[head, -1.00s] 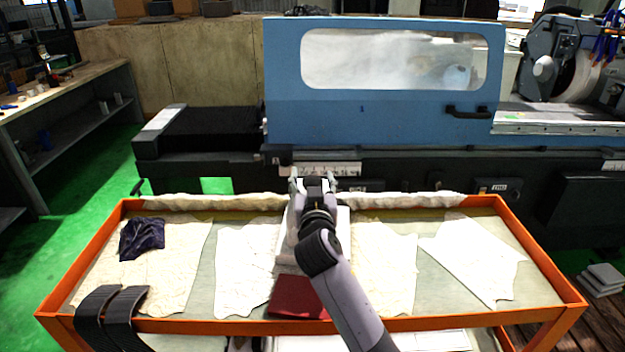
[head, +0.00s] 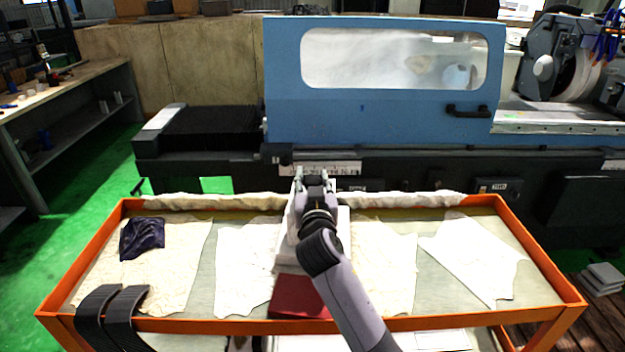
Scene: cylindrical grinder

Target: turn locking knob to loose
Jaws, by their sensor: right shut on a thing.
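My right gripper (head: 312,180) reaches over the orange cart toward the front of the grinder. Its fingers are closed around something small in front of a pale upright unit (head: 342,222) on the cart. That thing, which I take to be the locking knob, is hidden by the fingers and wrist, so its turn position cannot be read. My left gripper is not in view.
The blue grinder door (head: 400,112) with its window stands behind the cart. The orange cart (head: 90,240) holds pale cloths, a dark cloth (head: 142,237) and a red box (head: 298,297). Grey blocks (head: 603,279) lie at right. Green floor is clear at left.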

